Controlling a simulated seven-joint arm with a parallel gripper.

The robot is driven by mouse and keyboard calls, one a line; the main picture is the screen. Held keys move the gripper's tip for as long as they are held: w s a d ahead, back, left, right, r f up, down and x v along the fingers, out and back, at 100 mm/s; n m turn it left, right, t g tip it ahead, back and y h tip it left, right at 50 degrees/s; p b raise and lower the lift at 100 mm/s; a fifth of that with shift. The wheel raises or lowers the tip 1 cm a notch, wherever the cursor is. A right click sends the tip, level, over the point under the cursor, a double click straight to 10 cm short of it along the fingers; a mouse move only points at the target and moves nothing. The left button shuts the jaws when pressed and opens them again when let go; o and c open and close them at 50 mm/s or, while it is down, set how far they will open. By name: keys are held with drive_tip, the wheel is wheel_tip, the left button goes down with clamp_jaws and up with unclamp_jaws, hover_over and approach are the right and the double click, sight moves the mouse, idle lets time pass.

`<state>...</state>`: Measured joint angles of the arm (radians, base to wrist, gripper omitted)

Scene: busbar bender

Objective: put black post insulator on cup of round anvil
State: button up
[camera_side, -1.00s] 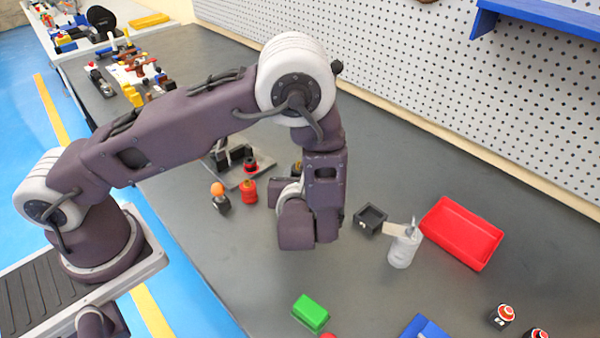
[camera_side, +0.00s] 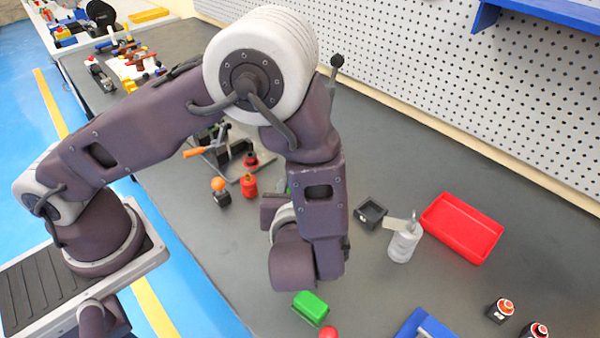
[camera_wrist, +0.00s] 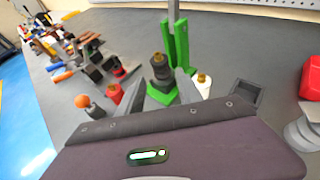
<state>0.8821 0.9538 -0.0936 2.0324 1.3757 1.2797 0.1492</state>
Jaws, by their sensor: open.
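In the wrist view the black post insulator (camera_wrist: 161,72), ribbed with a brass top, stands upright in front of a green stand (camera_wrist: 178,48). In the side view my arm hides the insulator and the fingers. The bender with an orange handle (camera_side: 195,152) stands on a grey plate behind. A black round part with a red ring (camera_side: 250,160) sits there, perhaps the round anvil; its cup is not clear.
A red insulator (camera_side: 249,186) and an orange-topped part (camera_side: 220,192) stand left of my gripper. A white insulator (camera_wrist: 203,86) is close to the right finger. A black square tray (camera_side: 370,214), a grey cylinder (camera_side: 403,244) and a red bin (camera_side: 461,228) lie right.

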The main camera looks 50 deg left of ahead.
drive_tip(key=s+a+r+n+g+h, duration=0.1)
drive_tip(key=s+a+r+n+g, duration=0.8)
drive_tip(key=r+n, duration=0.35)
drive_tip(key=s+d+r+n+t+h, duration=0.3)
drive_tip(key=s+r+n+t+h, duration=0.2)
drive_tip(key=n, duration=0.9)
drive_tip(key=s+r+h, duration=0.2)
drive_tip(key=s+h, duration=0.1)
drive_tip(key=s, duration=0.1)
drive_tip(key=shift+d+r+h, duration=0.2)
drive_tip(key=shift+h, duration=0.1)
